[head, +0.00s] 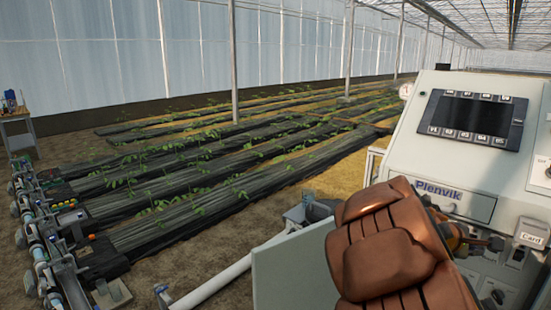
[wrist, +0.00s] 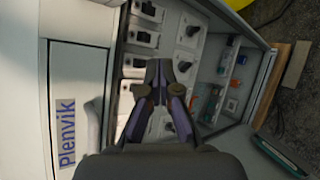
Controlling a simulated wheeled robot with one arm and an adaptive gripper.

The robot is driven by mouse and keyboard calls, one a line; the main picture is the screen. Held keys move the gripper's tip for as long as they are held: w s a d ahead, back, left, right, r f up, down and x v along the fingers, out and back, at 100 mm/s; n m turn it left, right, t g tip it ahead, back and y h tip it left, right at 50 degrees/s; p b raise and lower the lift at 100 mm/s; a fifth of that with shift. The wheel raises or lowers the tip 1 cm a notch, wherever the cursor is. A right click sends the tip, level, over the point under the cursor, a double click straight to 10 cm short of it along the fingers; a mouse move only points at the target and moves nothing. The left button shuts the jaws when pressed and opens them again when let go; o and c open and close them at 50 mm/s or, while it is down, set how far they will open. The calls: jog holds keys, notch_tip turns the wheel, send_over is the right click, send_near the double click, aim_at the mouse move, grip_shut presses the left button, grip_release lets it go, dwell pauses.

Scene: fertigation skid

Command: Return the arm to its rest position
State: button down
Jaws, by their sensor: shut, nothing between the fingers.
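My gripper (wrist: 159,78) shows in the wrist view with its dark fingertips together and nothing between them. It is in front of the control cabinet (wrist: 80,95), over a panel of switches and knobs (wrist: 145,68). I cannot tell how far its tips are from the panel. In the head view, my copper-brown arm is at the lower right, in front of the cabinet (head: 465,160). It hides part of the cabinet's lower panel. I cannot make out the fingertips clearly in the head view.
The cabinet carries a dark screen (head: 472,118) and a "Plenvik" label. An opened compartment (wrist: 225,80) with small coloured parts is right of the switches in the wrist view. A white pipe (head: 225,280) lies low. Pipes and valves (head: 40,245) line the left. Plant beds stretch behind.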

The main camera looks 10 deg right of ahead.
jog(key=s+a+f+m+g+y+p, duration=0.1)
jog(key=s+a+y, duration=0.3)
jog(key=s+a, duration=0.5)
jog(key=s+a+f+m+g+y+p, duration=0.1)
jog(key=s+a+m+y, duration=0.3)
jog(key=s+a, duration=0.5)
jog(key=s+a+f+m+g+y, duration=0.2)
jog(key=s+a, duration=0.8)
jog(key=a, duration=0.6)
jog(key=shift+a+f+m+y+p, duration=0.15)
jog(key=shift+f+m+y+p, duration=0.25)
jog(key=shift+f+m+y, duration=0.55)
